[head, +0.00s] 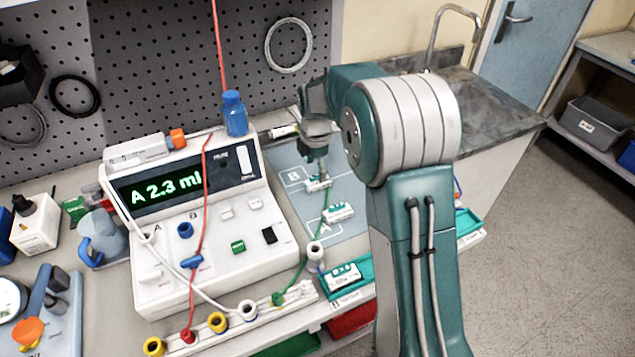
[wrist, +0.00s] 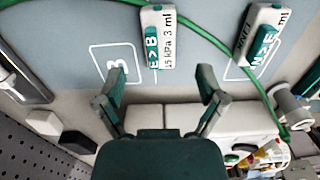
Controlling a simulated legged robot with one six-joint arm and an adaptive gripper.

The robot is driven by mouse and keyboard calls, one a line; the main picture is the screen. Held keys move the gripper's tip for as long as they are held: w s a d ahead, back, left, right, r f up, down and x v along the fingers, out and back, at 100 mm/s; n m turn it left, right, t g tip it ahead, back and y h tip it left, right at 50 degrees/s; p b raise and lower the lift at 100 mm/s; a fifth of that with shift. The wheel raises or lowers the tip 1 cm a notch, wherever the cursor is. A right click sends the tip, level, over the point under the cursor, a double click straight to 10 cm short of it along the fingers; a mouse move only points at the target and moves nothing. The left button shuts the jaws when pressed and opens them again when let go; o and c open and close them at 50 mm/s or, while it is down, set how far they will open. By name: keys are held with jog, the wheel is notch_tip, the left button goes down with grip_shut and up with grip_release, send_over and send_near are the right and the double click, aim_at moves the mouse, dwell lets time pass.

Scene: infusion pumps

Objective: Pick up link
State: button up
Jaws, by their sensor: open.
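My gripper (wrist: 162,85) is open, its two fingers apart with nothing between them. In the head view my gripper (head: 317,154) is above the grey-blue mat, close to a small white and green block (head: 318,184). In the wrist view this block (wrist: 158,38), marked E>B and 15 kPa 3 ml, lies just beyond the fingertips, between their lines. A second white and green block (wrist: 262,40) lies to its right, with LINK readable on its side; it also shows in the head view (head: 338,213). I cannot tell whether the first block also reads LINK.
A white pump (head: 205,215) with a green display stands left of the mat (head: 345,185). Green tubing (wrist: 205,35) runs past both blocks. Another block (head: 343,276) sits in a teal tray at the front. A blue bottle (head: 235,112) stands on the pump.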

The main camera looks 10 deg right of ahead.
aim_at(316, 177)
notch_tip(316, 177, down, 4)
jog(key=shift+w+r, duration=0.1)
jog(key=shift+r, duration=0.1)
jog(key=shift+c, duration=0.3)
grip_shut()
